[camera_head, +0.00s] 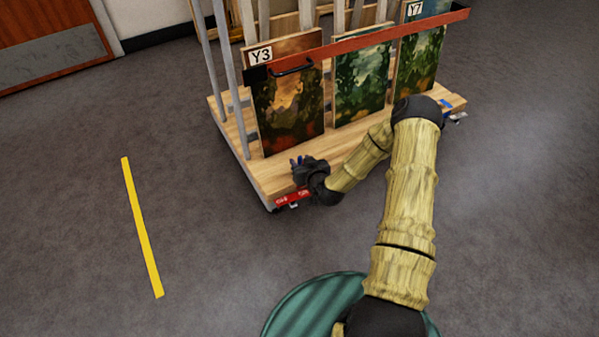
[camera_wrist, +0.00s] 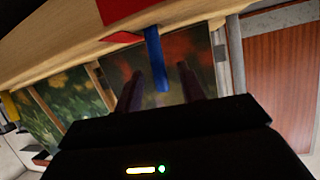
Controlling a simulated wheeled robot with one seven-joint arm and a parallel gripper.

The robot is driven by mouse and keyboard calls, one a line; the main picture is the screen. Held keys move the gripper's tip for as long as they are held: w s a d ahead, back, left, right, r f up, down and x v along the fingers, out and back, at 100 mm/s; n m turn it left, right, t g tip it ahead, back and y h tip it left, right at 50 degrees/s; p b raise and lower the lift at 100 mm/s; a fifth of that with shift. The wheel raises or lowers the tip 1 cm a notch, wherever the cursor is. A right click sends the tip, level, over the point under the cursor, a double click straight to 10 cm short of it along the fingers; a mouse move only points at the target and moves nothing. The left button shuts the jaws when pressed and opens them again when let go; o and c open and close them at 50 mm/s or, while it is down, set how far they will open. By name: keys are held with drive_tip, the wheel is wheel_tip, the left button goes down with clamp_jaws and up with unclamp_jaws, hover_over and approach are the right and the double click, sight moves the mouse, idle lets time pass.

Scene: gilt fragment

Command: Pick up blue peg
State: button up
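The blue peg (camera_wrist: 156,58) shows in the wrist view as a slim upright bar at the deck edge, beside a red part. It lies in the gap between my two fingers, closer to the left one. My gripper (camera_head: 298,163) is at the cart's near left corner in the head view; its fingers stand apart in the wrist view. Contact with the peg cannot be told. In the head view, a small blue bit shows at the fingers, and the rest is hidden by my dark hand. Another small blue piece (camera_head: 445,103) lies at the deck's right end.
The wooden cart deck (camera_head: 232,131) carries leaning paintings, such as the one marked Y3 (camera_head: 290,100), grey posts and a red bar (camera_head: 365,44). A red piece (camera_head: 291,199) sits at the corner below my gripper. The floor left, by the yellow stripe (camera_head: 142,228), is clear.

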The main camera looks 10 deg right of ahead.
drive_tip(key=shift+x, duration=0.8)
drive_tip(key=shift+s, duration=0.1)
clamp_jaws()
